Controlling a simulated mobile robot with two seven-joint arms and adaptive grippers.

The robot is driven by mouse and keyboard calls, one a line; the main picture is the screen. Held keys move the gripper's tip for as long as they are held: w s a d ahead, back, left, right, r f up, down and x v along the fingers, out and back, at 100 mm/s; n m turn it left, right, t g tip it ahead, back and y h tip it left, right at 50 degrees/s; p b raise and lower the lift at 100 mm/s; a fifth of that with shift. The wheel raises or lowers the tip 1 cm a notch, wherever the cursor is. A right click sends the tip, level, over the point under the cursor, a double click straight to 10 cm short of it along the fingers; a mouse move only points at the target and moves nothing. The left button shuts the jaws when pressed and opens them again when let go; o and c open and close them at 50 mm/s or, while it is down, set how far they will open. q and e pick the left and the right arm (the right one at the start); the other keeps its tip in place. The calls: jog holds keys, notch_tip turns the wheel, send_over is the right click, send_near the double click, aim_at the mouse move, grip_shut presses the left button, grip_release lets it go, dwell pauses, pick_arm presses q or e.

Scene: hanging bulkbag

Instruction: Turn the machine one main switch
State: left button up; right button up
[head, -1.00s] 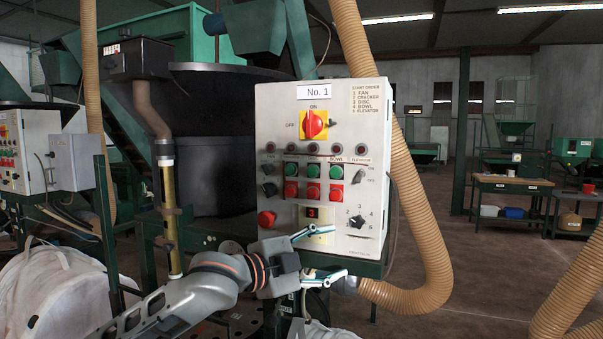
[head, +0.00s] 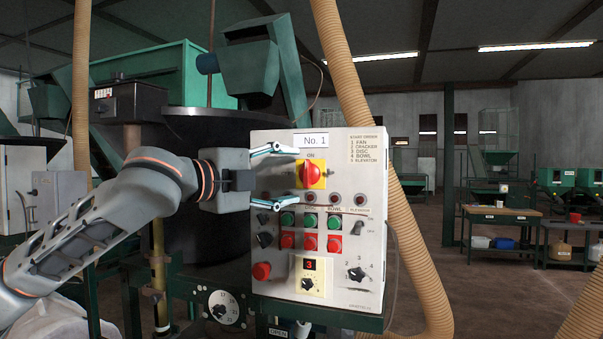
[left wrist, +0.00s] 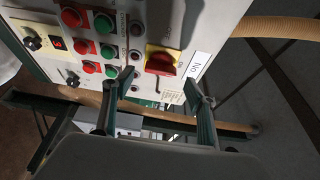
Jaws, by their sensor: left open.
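The main switch (head: 311,174) is a red rotary knob on a yellow plate, near the top of the grey control box labelled No. 1 (head: 316,141). The knob stands upright in the head view, below the ON mark. It also shows in the left wrist view (left wrist: 160,64), between and beyond the two fingers. My left gripper (head: 275,177) is open and empty, just left of the switch, with its fingertips one above the other and apart from the knob. It also shows in the left wrist view (left wrist: 160,95). My right gripper is not in view.
Below the switch are indicator lamps, green buttons (head: 310,220), red buttons, black selectors and a red stop knob (head: 261,271). A beige hose (head: 420,262) runs down right of the box. Dark machinery stands behind my arm.

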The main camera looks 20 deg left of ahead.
aim_at(304, 174)
pick_arm(q)
jog(key=shift+p+x, duration=0.35)
jog(key=shift+x, duration=2.05)
jog(key=c, duration=1.1)
